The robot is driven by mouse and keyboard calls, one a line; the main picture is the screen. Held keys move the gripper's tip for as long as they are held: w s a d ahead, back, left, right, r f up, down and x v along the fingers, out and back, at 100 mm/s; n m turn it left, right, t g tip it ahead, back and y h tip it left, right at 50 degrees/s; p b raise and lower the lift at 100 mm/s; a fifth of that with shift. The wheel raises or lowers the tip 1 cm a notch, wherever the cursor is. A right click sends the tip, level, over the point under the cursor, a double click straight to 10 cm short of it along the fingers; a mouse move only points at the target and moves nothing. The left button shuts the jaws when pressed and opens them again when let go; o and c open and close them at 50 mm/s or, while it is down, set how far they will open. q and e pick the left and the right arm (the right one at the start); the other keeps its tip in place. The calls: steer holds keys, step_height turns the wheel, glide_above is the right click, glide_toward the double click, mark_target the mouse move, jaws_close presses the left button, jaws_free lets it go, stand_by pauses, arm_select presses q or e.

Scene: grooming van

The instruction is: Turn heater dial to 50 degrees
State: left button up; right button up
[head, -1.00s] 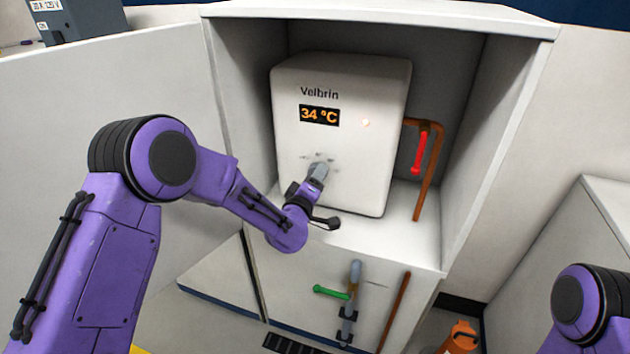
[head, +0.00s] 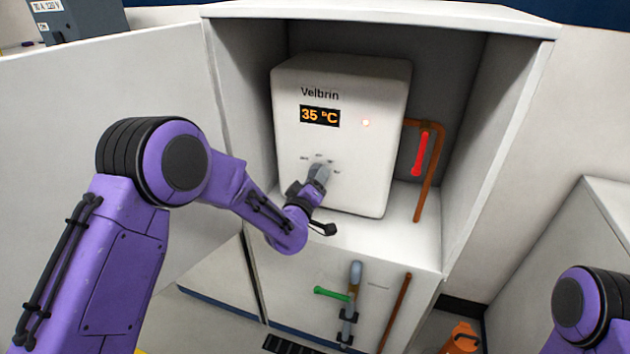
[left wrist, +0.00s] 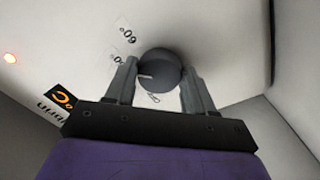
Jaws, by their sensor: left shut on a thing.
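The white Velbrin heater (head: 365,150) stands in the open cabinet. Its orange display (head: 320,116) reads 35 °C. The dial is hidden behind my left gripper (head: 318,174) in the head view. In the left wrist view the round dark grey dial (left wrist: 158,70) sits between the two fingers of my left gripper (left wrist: 158,82), which is shut on it. A light pointer mark shows on the dial's left side, and printed scale numbers show partly around it. Only a purple part of my right arm shows at the lower right of the head view; its gripper is out of view.
A red lever (head: 420,153) on a copper pipe is right of the heater. A green-handled valve (head: 332,293) is below. Cabinet walls (head: 500,140) bound both sides. An orange canister (head: 462,338) stands at the lower right.

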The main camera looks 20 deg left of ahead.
arm_select(q)
steer(key=o, duration=1)
steer(key=s+b, duration=0.1)
steer(key=s, duration=0.9)
steer(key=shift+s+a, duration=0.15)
steer(key=shift+s, duration=0.15)
steer(key=s+a+f+m+g+y, duration=0.1)
steer(key=s+a+f+g, duration=0.1)
steer(key=s+f, duration=0.3)
steer(key=s+a+f+g+y+p, duration=0.1)
steer(key=s+a+f+g, duration=0.15)
steer(key=f, duration=0.35)
steer(key=s+a+f+m+g+y, duration=0.1)
steer(key=s+f+g, duration=0.25)
steer(key=f, duration=0.25)
steer(key=s+a+f+g, duration=0.1)
steer(key=s+f, duration=0.3)
steer(key=s, duration=0.4)
steer(key=s+a+f+g+p, duration=0.1)
steer(key=s+a+f+g, duration=0.1)
steer(key=s, duration=0.6)
steer(key=s+a+f+g+y, duration=0.1)
steer(key=s+a+f+g, duration=0.1)
steer(key=s+f, duration=0.4)
steer(key=shift+s+a+m+g+p, duration=0.1)
steer(key=shift+s+m+g+p, duration=0.3)
steer(key=shift+s+g, duration=0.75)
